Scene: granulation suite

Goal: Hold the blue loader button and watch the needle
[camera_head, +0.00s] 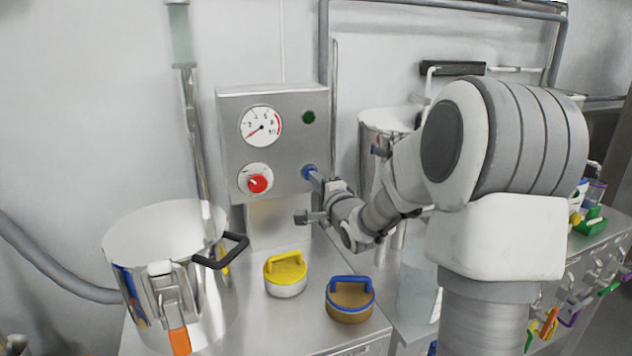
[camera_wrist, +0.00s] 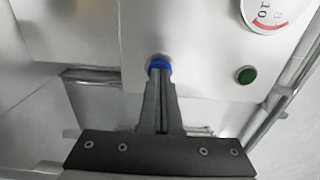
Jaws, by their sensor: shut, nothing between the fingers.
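The blue loader button (camera_head: 309,172) is on the front of a steel control box, below a green lamp. My gripper (camera_head: 317,178) is shut and empty, its fingertips at the button. In the wrist view the closed fingertips (camera_wrist: 160,78) overlap the blue button (camera_wrist: 159,63); they seem to touch it, but how far it is pressed cannot be told. The gauge (camera_head: 262,126) is at the box's upper left, its thin needle pointing to the lower left, near the low end of the scale. Part of the gauge (camera_wrist: 272,10) shows in the wrist view, without the needle.
A red knob (camera_head: 258,183) sits below the gauge. The green lamp (camera_head: 308,117) looks dark. On the steel bench stand a large pot (camera_head: 150,235) with a black handle, a yellow-handled lid (camera_head: 286,275) and a blue-handled lid (camera_head: 350,300). A steel vessel stands behind my arm.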

